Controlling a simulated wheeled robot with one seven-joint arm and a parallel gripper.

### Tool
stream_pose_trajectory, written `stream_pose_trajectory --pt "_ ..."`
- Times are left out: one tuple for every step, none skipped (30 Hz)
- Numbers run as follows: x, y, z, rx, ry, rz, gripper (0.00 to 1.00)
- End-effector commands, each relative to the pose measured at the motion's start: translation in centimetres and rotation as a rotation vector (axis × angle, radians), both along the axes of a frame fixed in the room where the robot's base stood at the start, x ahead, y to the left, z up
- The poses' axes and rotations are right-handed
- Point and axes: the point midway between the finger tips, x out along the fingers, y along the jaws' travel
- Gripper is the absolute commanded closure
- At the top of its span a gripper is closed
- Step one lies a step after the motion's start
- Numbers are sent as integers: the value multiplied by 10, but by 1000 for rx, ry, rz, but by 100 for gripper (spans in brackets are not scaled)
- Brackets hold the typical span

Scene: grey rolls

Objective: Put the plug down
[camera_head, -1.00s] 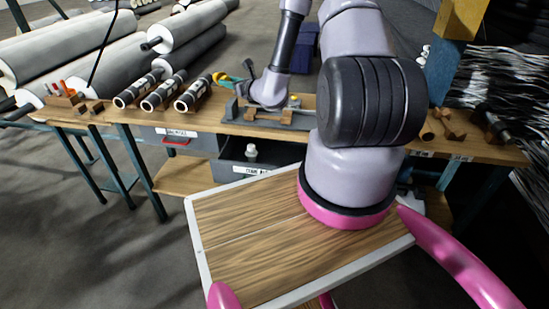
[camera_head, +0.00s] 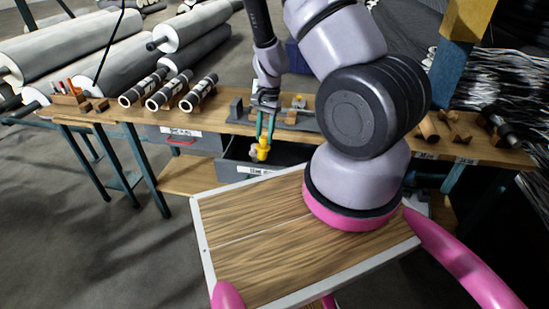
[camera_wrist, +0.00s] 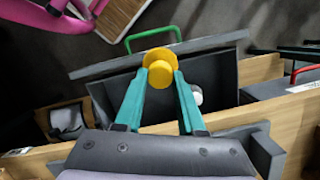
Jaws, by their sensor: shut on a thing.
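The yellow plug (camera_head: 262,149) is held between the teal fingers of my gripper (camera_head: 264,140), above the open drawer (camera_head: 245,170) at the front of the workbench. In the wrist view the plug (camera_wrist: 160,68) shows as a round yellow disc with a narrower body, and the fingertips of my gripper (camera_wrist: 162,78) are shut on it. The dark inside of the drawer (camera_wrist: 215,75) lies beneath it. How high the plug hangs above the drawer floor is hard to tell.
A white object (camera_wrist: 197,95) lies in the drawer, partly behind a finger. A closed drawer with a red handle (camera_head: 181,142) is to the left.

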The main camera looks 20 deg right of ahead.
Motion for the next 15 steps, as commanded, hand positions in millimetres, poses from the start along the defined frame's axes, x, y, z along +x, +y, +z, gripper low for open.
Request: stream_pose_trajectory --pt "-1 -16 1 -31 -25 50 97" --pt "-1 -25 3 -48 -42 82 97" --pt "0 -36 4 -68 -60 124 97" --pt "1 -45 6 -81 -75 152 97" --pt "1 -53 7 -94 -88 179 97" --pt "4 -63 10 -108 -106 210 97" --pt "5 -69 12 -116 -117 232 97" --pt "7 -77 14 -124 -129 252 97" --pt "8 -83 16 -134 -140 275 97" --pt "10 -88 18 -139 -147 290 97" --pt "11 -91 20 -142 -154 302 97" --pt "12 -94 21 -145 -160 313 97" --pt "12 -96 22 -147 -162 321 97" --pt "12 -98 23 -148 -162 324 97" --pt "12 -99 24 -148 -163 328 97"
